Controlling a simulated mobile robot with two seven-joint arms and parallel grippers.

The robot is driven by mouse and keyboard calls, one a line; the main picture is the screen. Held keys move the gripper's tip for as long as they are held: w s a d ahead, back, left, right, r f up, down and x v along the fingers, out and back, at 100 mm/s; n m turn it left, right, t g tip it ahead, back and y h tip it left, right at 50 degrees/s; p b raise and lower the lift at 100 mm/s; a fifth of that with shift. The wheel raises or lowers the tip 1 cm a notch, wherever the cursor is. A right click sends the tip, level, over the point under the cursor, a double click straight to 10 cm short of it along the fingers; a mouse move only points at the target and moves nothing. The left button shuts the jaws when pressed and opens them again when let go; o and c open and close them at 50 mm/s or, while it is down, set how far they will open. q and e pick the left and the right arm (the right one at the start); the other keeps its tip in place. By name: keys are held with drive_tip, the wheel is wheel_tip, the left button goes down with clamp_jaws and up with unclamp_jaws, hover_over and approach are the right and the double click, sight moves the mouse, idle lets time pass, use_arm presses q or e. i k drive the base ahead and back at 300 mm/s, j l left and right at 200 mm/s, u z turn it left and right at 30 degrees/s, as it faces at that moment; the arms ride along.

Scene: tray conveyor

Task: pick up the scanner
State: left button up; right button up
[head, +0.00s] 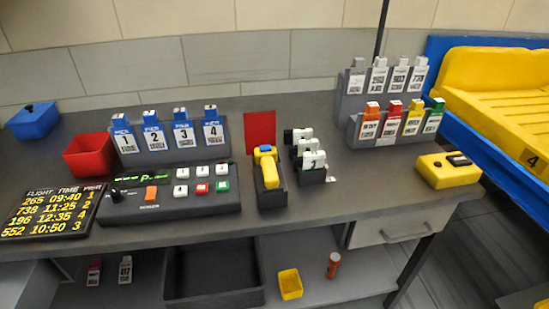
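The scanner (268,169) is a yellow handheld device with a blue part at its top. It rests in a dark grey holder (271,199) on the desk, near the middle of the head view. A red upright panel (260,133) stands just behind it.
The control panel (170,205) with buttons lies left of the scanner. A holder of white tags (311,161) stands close on its right. Tag racks (167,145) stand behind. A yellow box (447,171) sits at the right. The desk front right of the scanner is clear.

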sight(266, 160)
drive_tip(key=i+l+u, duration=0.15)
drive_tip(key=l, duration=0.3)
drive_tip(key=l+u, duration=0.2)
drive_tip(key=l, duration=0.2)
drive_tip(key=i+l+u, duration=0.15)
drive_tip(key=l, duration=0.35)
